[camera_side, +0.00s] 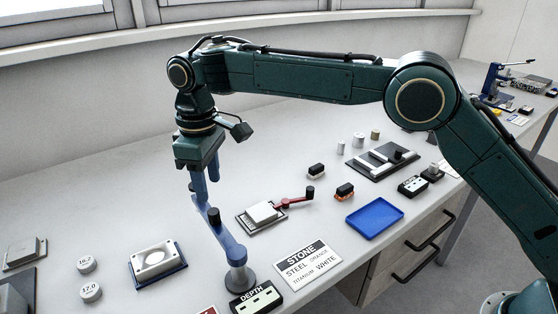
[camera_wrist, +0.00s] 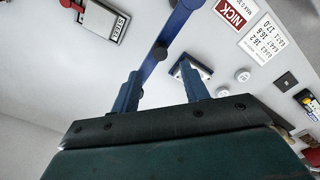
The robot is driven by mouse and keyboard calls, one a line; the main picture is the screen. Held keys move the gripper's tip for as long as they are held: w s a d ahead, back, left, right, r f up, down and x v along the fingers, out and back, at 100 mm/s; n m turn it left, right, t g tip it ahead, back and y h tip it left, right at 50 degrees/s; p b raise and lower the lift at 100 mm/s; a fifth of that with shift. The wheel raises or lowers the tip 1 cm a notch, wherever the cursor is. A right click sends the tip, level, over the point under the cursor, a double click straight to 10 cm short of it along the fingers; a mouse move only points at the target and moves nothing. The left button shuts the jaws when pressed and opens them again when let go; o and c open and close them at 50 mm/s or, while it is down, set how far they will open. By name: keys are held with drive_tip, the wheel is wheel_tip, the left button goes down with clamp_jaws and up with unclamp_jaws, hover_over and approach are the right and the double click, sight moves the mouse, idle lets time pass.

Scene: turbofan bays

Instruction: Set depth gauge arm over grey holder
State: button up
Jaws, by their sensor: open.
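The depth gauge arm (camera_side: 225,240) is a blue bar on a dark grey round post beside the DEPTH label (camera_side: 254,299). Its free end, with a black knob, points toward the back. In the wrist view the bar (camera_wrist: 172,32) runs down between my fingers. My gripper (camera_side: 205,198) is open above this free end, its blue fingers (camera_wrist: 157,76) on either side of the bar; contact cannot be told. A grey holder (camera_side: 139,262) with a pale oval part stands on a blue base left of the arm. It is partly hidden by a finger in the wrist view (camera_wrist: 203,70).
A steel plate with a pale block (camera_side: 262,216) and a red lever (camera_side: 292,202) lies right of the arm. A STONE sign (camera_side: 308,264) and blue tray (camera_side: 375,219) lie further right. Two marked discs (camera_side: 86,265) lie left. The bench between arm and holder looks clear.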

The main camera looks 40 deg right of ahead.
sight(214, 211)
wheel_tip(214, 211, down, 8)
drive_tip(key=shift+r, duration=0.1)
idle(0.4)
clamp_jaws()
